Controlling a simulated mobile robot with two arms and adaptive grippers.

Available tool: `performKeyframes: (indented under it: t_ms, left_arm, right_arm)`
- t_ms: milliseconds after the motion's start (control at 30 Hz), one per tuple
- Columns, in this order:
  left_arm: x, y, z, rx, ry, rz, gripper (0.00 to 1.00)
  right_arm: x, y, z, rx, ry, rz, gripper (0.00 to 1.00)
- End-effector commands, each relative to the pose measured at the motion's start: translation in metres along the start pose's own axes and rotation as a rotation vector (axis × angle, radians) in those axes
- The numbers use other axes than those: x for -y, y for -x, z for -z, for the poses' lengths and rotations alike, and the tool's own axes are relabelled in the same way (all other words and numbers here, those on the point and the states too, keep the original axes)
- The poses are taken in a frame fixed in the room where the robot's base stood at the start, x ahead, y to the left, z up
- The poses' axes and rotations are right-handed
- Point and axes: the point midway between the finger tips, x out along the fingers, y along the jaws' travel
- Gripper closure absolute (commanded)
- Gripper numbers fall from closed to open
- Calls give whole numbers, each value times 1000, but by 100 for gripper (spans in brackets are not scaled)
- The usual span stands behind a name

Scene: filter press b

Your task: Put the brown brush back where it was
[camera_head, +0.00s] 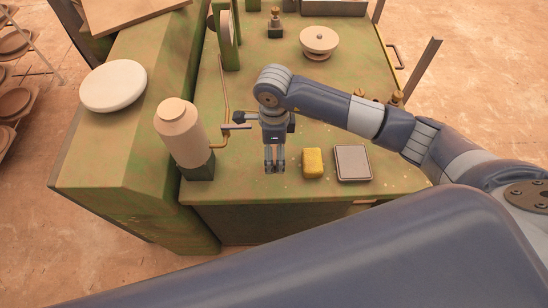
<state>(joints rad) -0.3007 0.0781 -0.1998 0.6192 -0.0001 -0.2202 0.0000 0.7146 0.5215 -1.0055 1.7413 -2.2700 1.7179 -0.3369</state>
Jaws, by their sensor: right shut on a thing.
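My right gripper (274,167) points straight down over the front part of the green-painted bench top (235,185). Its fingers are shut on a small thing. That thing is almost wholly hidden by the fingers; I take it to be the brown brush, but its shape cannot be made out. I cannot tell whether it touches the bench top. No other brush shows clearly. My left gripper is not in view.
A yellow sponge-like block (312,163) and a grey square pad (352,163) lie right of the gripper. A beige canister (181,135) with a brass spout stands left. A round knob-like piece (318,41) and a white disc (113,86) are farther back.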

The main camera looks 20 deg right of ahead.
Motion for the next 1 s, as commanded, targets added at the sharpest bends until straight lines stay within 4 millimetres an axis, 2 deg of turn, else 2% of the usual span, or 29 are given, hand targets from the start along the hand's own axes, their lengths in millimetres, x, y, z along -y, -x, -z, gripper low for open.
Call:
performKeyframes:
  t_ms: [400,833,867,900,1000]
  left_arm:
    - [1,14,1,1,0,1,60]
    - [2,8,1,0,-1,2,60]
    - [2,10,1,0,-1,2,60]
    - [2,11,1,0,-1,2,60]
    - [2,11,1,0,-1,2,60]
  right_arm:
    - [0,-48,0,1,1,-2,36]
    - [0,-58,0,0,3,1,36]
    - [0,-56,0,0,3,1,7]
    - [0,-56,0,0,3,0,0]
    - [0,-55,0,0,3,0,0]
